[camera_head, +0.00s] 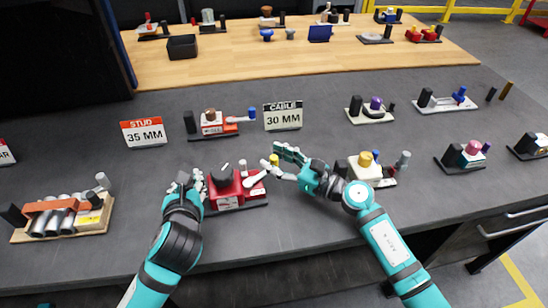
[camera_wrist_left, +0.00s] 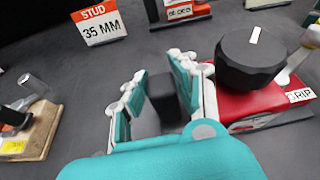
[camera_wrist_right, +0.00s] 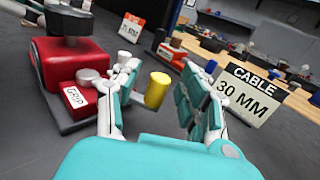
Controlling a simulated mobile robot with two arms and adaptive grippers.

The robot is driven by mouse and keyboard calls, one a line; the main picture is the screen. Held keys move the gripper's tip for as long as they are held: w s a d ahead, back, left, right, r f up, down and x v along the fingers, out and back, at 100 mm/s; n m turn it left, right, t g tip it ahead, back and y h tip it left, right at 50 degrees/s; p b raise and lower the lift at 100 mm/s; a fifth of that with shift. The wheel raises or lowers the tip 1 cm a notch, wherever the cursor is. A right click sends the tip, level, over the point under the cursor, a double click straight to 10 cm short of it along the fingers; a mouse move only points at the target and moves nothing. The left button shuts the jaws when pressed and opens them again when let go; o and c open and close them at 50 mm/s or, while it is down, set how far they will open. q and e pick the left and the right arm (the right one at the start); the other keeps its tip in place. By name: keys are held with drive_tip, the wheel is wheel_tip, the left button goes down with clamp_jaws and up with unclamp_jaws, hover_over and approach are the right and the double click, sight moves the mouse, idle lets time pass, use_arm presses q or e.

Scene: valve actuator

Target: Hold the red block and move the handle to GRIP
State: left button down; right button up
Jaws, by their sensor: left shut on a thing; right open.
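The red block (camera_head: 226,192) with a round black knob sits on a dark base near the table's front; the knob also shows in the left wrist view (camera_wrist_left: 250,58). Its GRIP label (camera_wrist_right: 76,97) is on the right part. A white handle (camera_head: 255,178) with a yellow end (camera_wrist_right: 157,90) points to the back right. My left gripper (camera_head: 191,180) is at the block's left side, shut on a black post (camera_wrist_left: 163,97) beside the red body. My right gripper (camera_head: 279,160) is open, with the yellow end between its fingers; contact is unclear.
A STUD 35 MM sign (camera_head: 144,132) and a CABLE 30 MM sign (camera_head: 283,116) stand behind. Another red unit (camera_head: 212,128) is between them. A unit with a yellow knob (camera_head: 366,170) stands close to my right arm. A wooden rack (camera_head: 62,218) is at the left.

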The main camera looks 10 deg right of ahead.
drive_tip(key=shift+w+a, duration=0.2)
drive_tip(key=shift+w, duration=0.05)
clamp_jaws()
